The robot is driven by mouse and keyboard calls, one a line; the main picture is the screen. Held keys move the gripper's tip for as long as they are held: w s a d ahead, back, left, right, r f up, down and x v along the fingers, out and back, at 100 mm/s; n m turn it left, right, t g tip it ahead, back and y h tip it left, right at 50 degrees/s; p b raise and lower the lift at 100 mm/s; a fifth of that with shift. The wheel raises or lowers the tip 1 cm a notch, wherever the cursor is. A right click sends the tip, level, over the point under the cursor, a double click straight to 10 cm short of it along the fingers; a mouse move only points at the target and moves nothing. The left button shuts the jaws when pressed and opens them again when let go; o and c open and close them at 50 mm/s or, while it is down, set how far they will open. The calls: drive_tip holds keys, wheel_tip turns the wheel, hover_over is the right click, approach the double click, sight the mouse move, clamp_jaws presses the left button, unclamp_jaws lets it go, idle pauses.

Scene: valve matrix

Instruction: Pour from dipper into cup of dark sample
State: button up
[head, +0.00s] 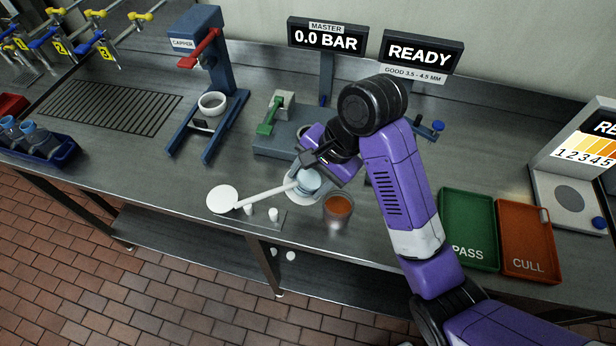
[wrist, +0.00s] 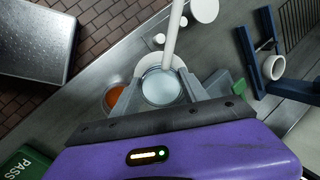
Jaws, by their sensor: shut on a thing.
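The dipper (head: 268,194) shows as a long white handle reaching left from a pale round bowl at my gripper (head: 312,173). In the wrist view the fingers of my gripper (wrist: 161,80) are shut on either side of the pale bowl, and the dipper's handle (wrist: 173,35) runs away from its rim. The bowl looks roughly level, with a pale surface inside. A cup with orange-brown contents (head: 338,209), the darkest sample I see, stands close to the right of the bowl. It also shows in the wrist view (wrist: 113,96), partly hidden by a finger.
A white disc (head: 222,198) and small white pieces (head: 273,214) lie near the front edge. A green PASS tray (head: 468,226) and red CULL tray (head: 528,240) are to the right. The blue capper stand (head: 203,75) and a green-handled fixture (head: 268,128) stand behind and left.

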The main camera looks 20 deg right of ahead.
drive_tip(key=shift+s+d+r+t+y, duration=0.2)
drive_tip(key=shift+s+d+t+y, duration=0.35)
drive_tip(key=shift+d, duration=0.25)
drive_tip(key=shift+s+d+r+t+y, duration=0.15)
drive_tip(key=shift+s+d+t+y, duration=0.2)
drive_tip(key=shift+s+d+y, duration=0.3)
idle(5.3)
drive_tip(key=shift+w+d, duration=0.1)
drive_tip(key=w+d+b, duration=0.2)
drive_tip(key=d+b, duration=0.2)
drive_tip(key=b, duration=0.2)
drive_tip(key=shift+s+a+b, duration=0.1)
drive_tip(key=shift+s+a, duration=0.2)
drive_tip(key=shift+a, duration=0.5)
drive_tip(key=shift+s+a+b, duration=0.15)
drive_tip(key=shift+s+a, duration=0.15)
drive_tip(key=shift+a, duration=0.45)
drive_tip(key=shift+s+a+b, duration=0.1)
drive_tip(key=shift+s+a, duration=0.2)
drive_tip(key=shift+a, duration=0.5)
